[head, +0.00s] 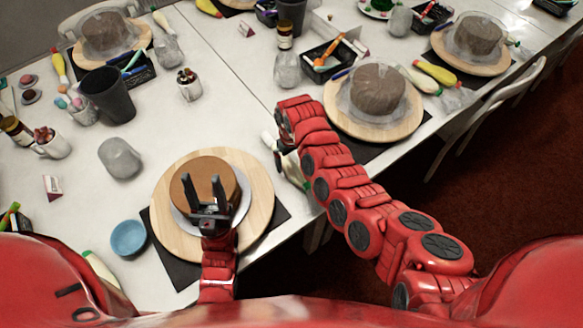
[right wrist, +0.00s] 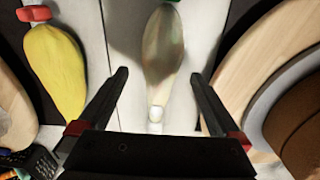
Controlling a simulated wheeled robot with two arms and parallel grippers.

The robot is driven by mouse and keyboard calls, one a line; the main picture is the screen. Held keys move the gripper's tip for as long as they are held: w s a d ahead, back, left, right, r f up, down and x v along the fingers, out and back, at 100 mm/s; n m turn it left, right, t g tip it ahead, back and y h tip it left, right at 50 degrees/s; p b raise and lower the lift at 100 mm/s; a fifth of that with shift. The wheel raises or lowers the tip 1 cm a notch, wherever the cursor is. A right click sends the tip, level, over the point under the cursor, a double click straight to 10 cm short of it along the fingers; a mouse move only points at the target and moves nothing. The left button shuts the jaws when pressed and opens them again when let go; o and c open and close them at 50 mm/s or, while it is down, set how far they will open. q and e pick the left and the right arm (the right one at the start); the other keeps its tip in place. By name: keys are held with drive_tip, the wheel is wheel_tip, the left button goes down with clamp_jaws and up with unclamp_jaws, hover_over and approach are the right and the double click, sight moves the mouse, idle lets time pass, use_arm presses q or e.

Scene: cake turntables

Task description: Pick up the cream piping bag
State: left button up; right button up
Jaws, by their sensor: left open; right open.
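A cream piping bag (right wrist: 163,50) with a green end and a white tip lies on the white table in the right wrist view. My open right gripper (right wrist: 157,95) has a finger on each side of it, apart from it; nothing is gripped. In the head view this bag (head: 294,172) is partly hidden by my right gripper (head: 279,155) and arm. My left gripper (head: 207,185) is open and empty above the brown cake (head: 190,180). Another cream bag (head: 98,265) shows at the lower left, partly hidden by my body.
A wooden turntable (head: 258,205) carries the brown cake on a dark mat. Another turntable (head: 410,120) with a wrapped cake stands to the right. A yellow piping bag (right wrist: 55,70) lies left of my right gripper. A blue bowl (head: 128,238) stands at the left.

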sight(292, 165)
drive_tip(key=shift+f, duration=0.3)
drive_tip(key=shift+s+f, duration=0.1)
drive_tip(key=shift+f, duration=2)
drive_tip(key=c, duration=0.8)
drive_tip(key=shift+o, duration=0.2)
drive_tip(key=shift+r, duration=0.2)
drive_tip(key=shift+r+p, duration=0.35)
drive_tip(key=shift+r, duration=0.25)
drive_tip(key=shift+r+b, duration=0.7)
drive_tip(key=shift+r, duration=3.55)
